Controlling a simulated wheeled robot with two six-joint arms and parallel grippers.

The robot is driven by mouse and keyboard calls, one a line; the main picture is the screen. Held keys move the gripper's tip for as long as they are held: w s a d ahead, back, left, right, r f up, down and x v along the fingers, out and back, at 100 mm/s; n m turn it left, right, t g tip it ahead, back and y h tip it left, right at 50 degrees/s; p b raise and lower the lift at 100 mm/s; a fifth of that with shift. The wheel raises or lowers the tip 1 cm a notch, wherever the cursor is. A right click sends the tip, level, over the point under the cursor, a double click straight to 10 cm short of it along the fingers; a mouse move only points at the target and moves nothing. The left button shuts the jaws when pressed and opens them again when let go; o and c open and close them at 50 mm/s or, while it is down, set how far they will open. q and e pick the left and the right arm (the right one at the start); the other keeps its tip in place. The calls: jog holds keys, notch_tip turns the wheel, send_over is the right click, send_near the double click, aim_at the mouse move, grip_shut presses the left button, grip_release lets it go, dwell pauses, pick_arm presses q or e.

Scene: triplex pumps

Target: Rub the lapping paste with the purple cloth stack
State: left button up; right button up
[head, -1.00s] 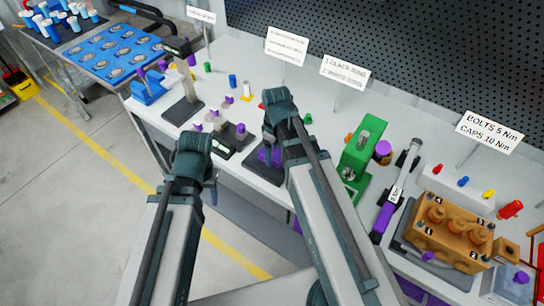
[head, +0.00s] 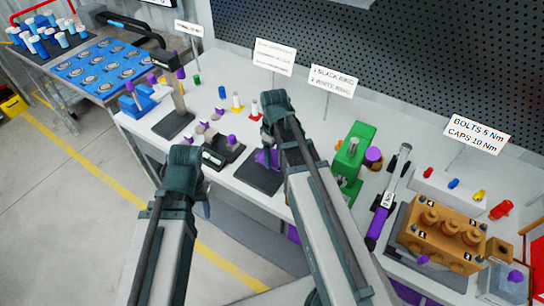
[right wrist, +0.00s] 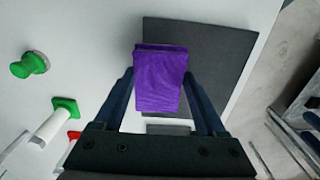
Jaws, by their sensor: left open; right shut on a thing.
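The purple cloth stack (right wrist: 160,80) is between the fingers of my right gripper (right wrist: 160,72), which is shut on it. It hangs over a dark grey square plate (right wrist: 215,50); I cannot tell whether it touches. In the head view the purple cloth (head: 266,157) shows beside my right wrist, above the same dark plate (head: 258,178). No lapping paste can be made out; the cloth and gripper cover part of the plate. My left gripper (head: 184,168) is open and empty, at the near edge of the bench, with its fingers mostly hidden by the arm.
A green press-like fixture (head: 352,155) and an orange pump block (head: 440,232) stand right of my right arm. A green knob (right wrist: 30,65) and a white, green-footed piece (right wrist: 52,124) lie left in the wrist view.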

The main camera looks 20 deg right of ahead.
jog(key=shift+w+d, duration=0.1)
jog(key=shift+w, duration=0.05)
jog(key=shift+w+d+r+p, duration=0.1)
jog(key=shift+r+p, duration=0.45)
jog(key=shift+p, duration=0.15)
notch_tip(320, 180, up, 5)
jog(key=p, duration=0.4)
jog(key=shift+f+p, duration=0.1)
jog(key=shift+p, duration=0.25)
notch_tip(320, 180, up, 3)
jog(key=p, duration=0.3)
